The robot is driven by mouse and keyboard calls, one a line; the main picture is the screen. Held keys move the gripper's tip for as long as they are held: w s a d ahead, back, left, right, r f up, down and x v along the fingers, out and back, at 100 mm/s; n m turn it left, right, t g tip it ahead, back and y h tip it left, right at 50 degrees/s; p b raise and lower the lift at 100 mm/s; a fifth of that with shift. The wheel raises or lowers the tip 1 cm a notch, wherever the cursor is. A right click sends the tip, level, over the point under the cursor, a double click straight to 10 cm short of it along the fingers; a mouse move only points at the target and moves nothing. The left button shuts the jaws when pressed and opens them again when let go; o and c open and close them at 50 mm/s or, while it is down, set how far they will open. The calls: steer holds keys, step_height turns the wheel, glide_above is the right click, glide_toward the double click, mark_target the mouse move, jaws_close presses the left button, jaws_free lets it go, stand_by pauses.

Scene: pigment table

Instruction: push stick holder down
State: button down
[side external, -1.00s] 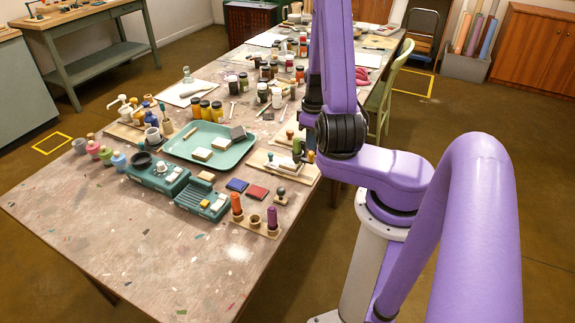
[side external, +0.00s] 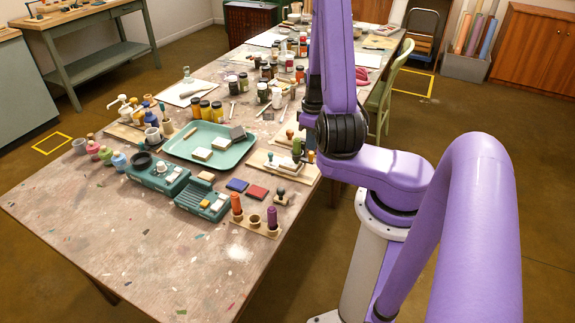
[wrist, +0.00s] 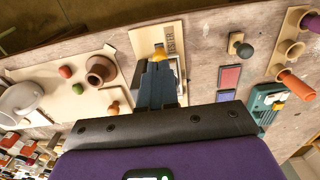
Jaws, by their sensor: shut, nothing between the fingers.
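A wooden strip with several sockets (side external: 267,230) lies near the table's right edge in the side view; it looks like the stick holder, though I cannot be sure. An orange stick (side external: 236,203) and a purple stick (side external: 271,216) stand upright in its outer sockets, and the middle socket looks empty. In the wrist view part of this strip (wrist: 286,72) shows at the far right, apart from my gripper. My gripper (wrist: 158,66) is shut and empty in the wrist view, over a pale lettered board (wrist: 171,36). A yellow knob (wrist: 160,53) shows at its fingertips; contact is unclear. In the side view the fingers are hidden.
In the wrist view a dark-knobbed stamp (wrist: 239,46) and a red pad (wrist: 230,77) lie right of my gripper. A board with a brown cup (wrist: 101,70) lies left. A teal tray (side external: 178,152) holds blocks. The table's near-left area is clear.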

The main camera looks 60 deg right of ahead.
steer(key=shift+f, duration=1.15)
stand_by(0.4)
steer(key=shift+r, duration=3.5)
